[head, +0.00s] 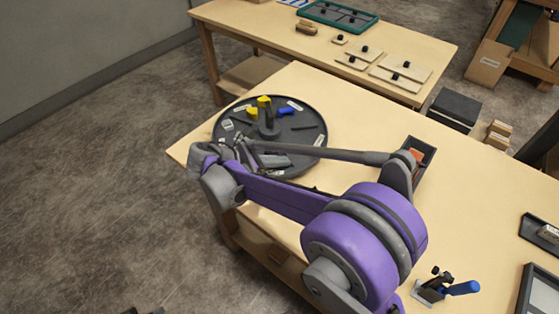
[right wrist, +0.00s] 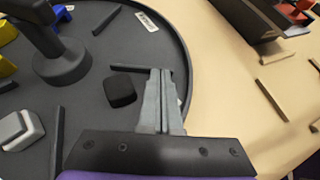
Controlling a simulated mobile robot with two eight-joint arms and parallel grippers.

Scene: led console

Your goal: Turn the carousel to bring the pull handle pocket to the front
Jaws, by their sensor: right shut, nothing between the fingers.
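The carousel (head: 318,143) is a dark round disc with a raised rim, a central post (head: 268,125) and thin dividers, at the near left corner of the table. Its pockets hold yellow pieces (head: 264,101), a blue piece (head: 287,111) and a light grey piece (head: 227,125); white labels lie near the rim. My right gripper (head: 243,152) is shut and empty over the carousel's near side. In the right wrist view its fingers (right wrist: 160,72) are just inside the rim, beside a black block (right wrist: 120,91) and a divider. I cannot tell whether they touch. I cannot identify the pull handle.
My right arm covers part of the table. A dark bin (head: 424,155) with reddish pieces stands right of the carousel. A blue-handled clamp (head: 460,288) and dark trays (head: 540,232) are at the right. A second table (head: 240,18) stands behind.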

